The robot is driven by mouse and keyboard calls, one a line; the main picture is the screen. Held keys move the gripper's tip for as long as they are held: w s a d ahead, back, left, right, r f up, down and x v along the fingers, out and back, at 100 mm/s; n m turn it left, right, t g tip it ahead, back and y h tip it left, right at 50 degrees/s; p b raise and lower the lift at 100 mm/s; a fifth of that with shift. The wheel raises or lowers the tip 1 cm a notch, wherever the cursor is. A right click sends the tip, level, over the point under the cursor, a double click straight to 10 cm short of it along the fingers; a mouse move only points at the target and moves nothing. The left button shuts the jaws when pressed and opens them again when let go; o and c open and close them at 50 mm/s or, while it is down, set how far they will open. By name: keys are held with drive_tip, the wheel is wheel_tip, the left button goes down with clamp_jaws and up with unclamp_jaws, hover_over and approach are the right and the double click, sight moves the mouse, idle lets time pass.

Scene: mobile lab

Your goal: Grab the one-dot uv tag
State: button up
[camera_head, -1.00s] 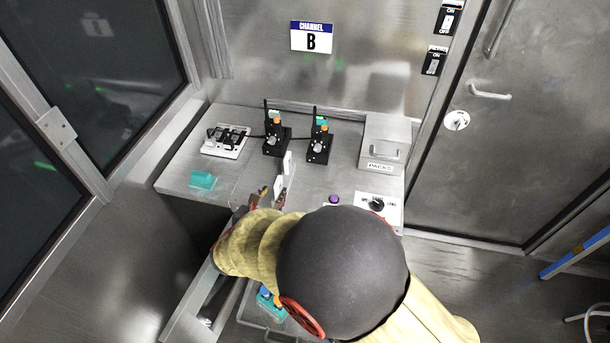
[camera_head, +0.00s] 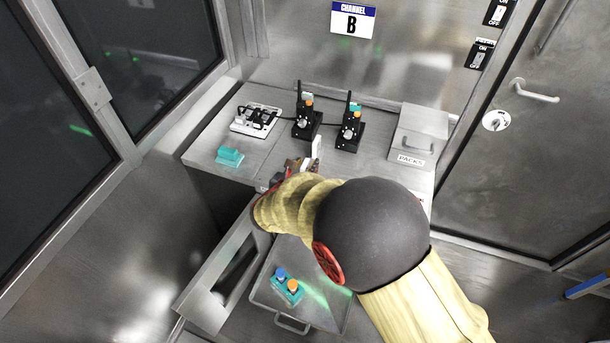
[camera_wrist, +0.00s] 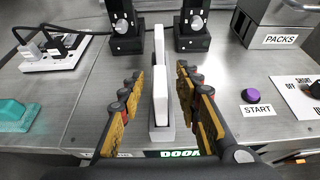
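My gripper is open, with one finger on each side of the near plate and gaps visible. In the head view my gripper (camera_head: 290,170) is partly hidden by my arm, and one white plate (camera_head: 316,147) shows past it.
Two black radio-like units (camera_head: 305,122) (camera_head: 347,134) stand behind the plates. A white power strip (camera_head: 255,119) and teal block (camera_head: 229,157) are left. A PACKS box (camera_head: 418,134) and purple START button (camera_wrist: 251,96) are right. An open drawer (camera_head: 270,308) below holds teal packs (camera_head: 287,286).

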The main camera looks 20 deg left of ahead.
drive_tip(key=shift+c, duration=0.6)
drive_tip(key=c, duration=0.7)
clamp_jaws()
drive_tip(key=shift+r, duration=0.2)
